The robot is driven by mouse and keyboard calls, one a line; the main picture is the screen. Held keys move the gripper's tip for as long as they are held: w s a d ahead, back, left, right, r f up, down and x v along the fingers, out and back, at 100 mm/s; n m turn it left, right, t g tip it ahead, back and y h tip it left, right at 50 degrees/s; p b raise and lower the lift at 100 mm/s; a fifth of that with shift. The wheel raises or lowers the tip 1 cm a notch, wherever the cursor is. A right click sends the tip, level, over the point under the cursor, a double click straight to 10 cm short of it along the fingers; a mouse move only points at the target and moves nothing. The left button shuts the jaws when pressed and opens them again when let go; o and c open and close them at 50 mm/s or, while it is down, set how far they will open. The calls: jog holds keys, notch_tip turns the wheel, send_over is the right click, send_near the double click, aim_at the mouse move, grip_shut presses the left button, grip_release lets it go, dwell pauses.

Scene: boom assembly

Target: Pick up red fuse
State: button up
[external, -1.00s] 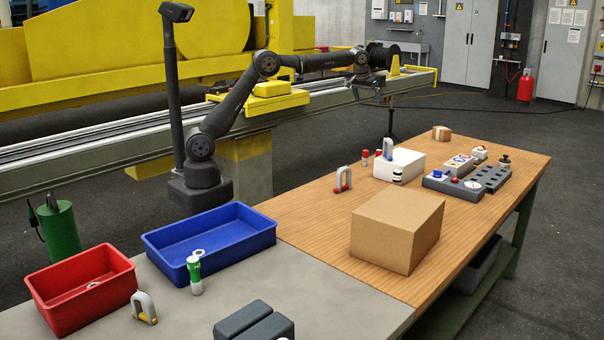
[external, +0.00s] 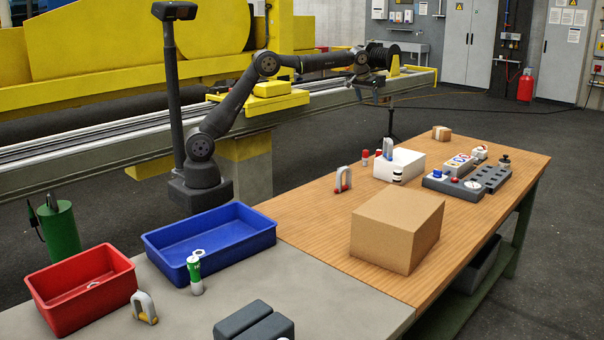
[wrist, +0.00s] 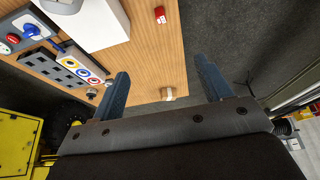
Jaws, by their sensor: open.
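Two small red-and-white cylinders stand on the wooden table beside the white box; the left one (external: 365,158) and the right one (external: 378,155) look like fuses. In the wrist view one small red fuse-like piece (wrist: 160,14) shows at the top, beyond my fingers and near the table edge. My gripper (external: 376,96) is raised well above the far table edge, away from the fuses. In the wrist view my gripper (wrist: 162,77) has its two fingers wide apart with nothing between them.
A dark grey panel (external: 468,184) and a large cardboard box (external: 397,231) take up the table's right and front. Blue (external: 215,240) and red bins stand left.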

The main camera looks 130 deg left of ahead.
jog(key=c, duration=0.4)
jog(key=shift+o, duration=0.2)
jog(key=n, duration=0.1)
send_over(378, 153)
jog(key=d, duration=0.2)
jog(key=shift+g, duration=0.3)
notch_tip(378, 153, down, 25)
jog(key=shift+s+r, duration=0.1)
jog(key=shift+s, duration=0.05)
jog(key=shift+x, duration=2.85)
